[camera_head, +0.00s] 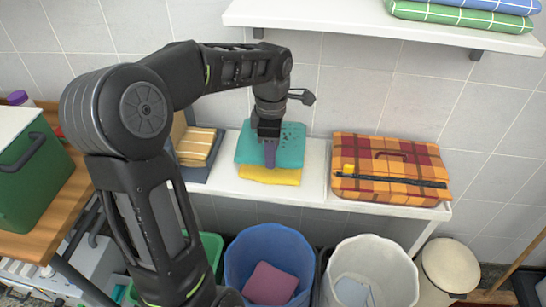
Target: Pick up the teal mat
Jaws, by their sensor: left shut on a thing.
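The teal mat (291,148) lies folded on top of a yellow cloth (283,176) on the white shelf below the tiled wall. Its surface has some dark specks. My left gripper (270,163) points down over the middle of the mat and is shut on it, near the edge facing me. The gripper hides part of the mat, so the exact grip is hard to see. My right gripper is not in view.
An orange plaid case (410,152) lies right of the mat. Striped yellow cloths (199,146) lie left of it. A wall shelf (330,22) hangs above. Blue (240,262) and white (398,275) bins stand below. A green box (35,180) stands at left.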

